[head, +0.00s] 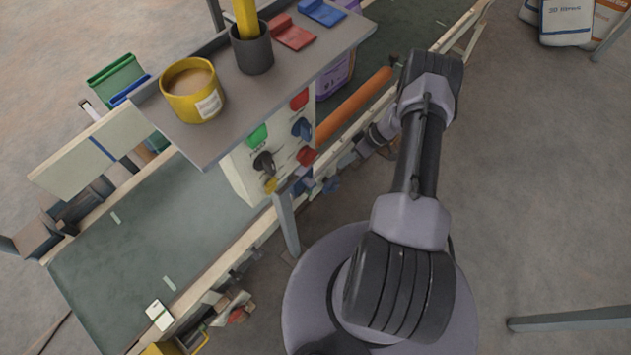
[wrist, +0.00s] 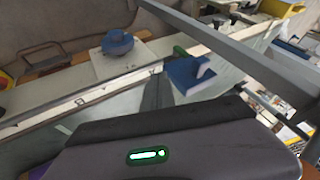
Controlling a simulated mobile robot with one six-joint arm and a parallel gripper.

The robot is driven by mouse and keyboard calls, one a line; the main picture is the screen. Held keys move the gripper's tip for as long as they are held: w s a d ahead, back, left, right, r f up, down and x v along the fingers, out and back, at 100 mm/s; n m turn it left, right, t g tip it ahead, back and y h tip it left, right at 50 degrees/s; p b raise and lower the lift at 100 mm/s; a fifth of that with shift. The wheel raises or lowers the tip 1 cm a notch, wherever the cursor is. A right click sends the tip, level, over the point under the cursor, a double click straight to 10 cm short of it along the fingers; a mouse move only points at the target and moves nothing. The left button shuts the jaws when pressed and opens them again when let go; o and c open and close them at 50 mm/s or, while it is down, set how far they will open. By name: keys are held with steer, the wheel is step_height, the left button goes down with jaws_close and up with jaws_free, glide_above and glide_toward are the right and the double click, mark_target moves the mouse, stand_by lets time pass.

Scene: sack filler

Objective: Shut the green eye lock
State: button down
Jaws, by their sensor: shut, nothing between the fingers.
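On the front panel (head: 246,172) under the grey shelf, a green piece (head: 258,135) sits at the upper left. I cannot tell whether it is the eye lock or how it stands. In the wrist view a small green part (wrist: 180,51) shows behind a blue block with a raised tab (wrist: 193,74), mostly hidden by it. My gripper (wrist: 157,92) points ahead as a narrow dark shape, shut and empty, just left of the blue block. In the head view my arm reaches toward the panel's right side, and the fingertips are hard to make out.
The grey shelf (head: 222,118) above the panel holds a yellow mug (head: 192,91), a dark pen cup (head: 254,56) and red and blue pieces. Red, blue and black controls crowd the panel. A grey post (head: 287,225) stands below it. A green belt (head: 140,250) runs beneath.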

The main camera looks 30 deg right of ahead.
steer(key=a+f+b, duration=0.3)
steer(key=a+f, duration=0.5)
steer(key=a, duration=0.1)
steer(key=shift+w+a, duration=0.25)
steer(key=shift+w, duration=0.05)
steer(key=shift+r, duration=0.1)
steer(key=shift+s+a+r, duration=0.1)
steer(key=shift+a+r, duration=0.05)
steer(key=shift+a, duration=0.15)
steer(key=shift+r+p, duration=0.4)
steer(key=shift+r, duration=0.4)
